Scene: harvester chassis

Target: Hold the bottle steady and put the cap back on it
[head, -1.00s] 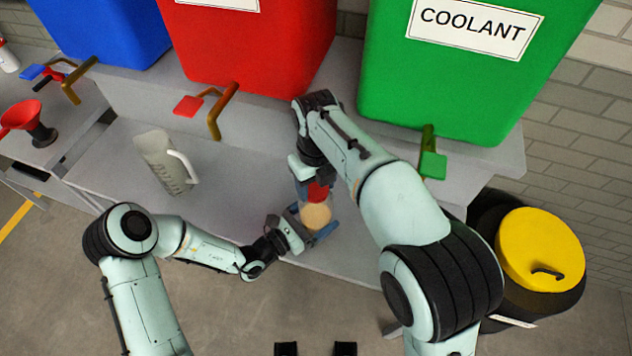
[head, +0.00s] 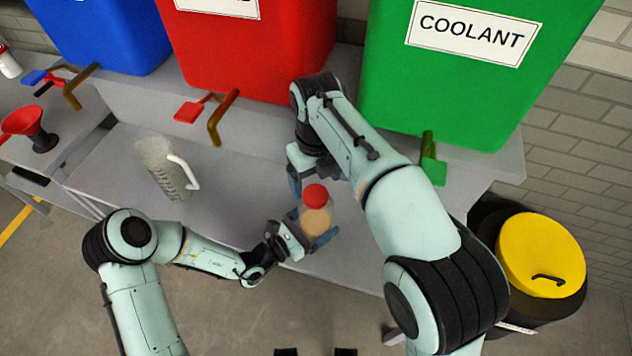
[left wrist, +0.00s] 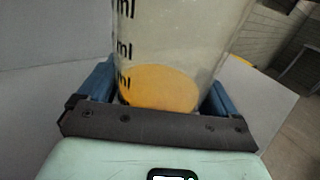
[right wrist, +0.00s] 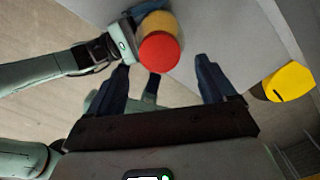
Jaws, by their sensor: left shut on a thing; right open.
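The bottle (head: 316,219) is clear, with an orange liquid low inside, and stands about upright at the bench's front part. The red cap (head: 315,194) sits on top of the bottle; how tightly it is seated I cannot tell. My left gripper (head: 312,238) is shut around the bottle's lower body, and the left wrist view shows the bottle (left wrist: 180,50) between its blue fingers. My right gripper (head: 313,180) is open and empty, behind and apart from the cap. In the right wrist view the cap (right wrist: 159,53) lies beyond the fingertips, to the left.
A clear jug (head: 165,168) with a white handle stands on the bench to the left. Red (head: 250,60) and green (head: 450,95) tanks stand behind. A red funnel (head: 22,121) is far left. A yellow-lidded drum (head: 540,250) stands right. Bench between jug and bottle is clear.

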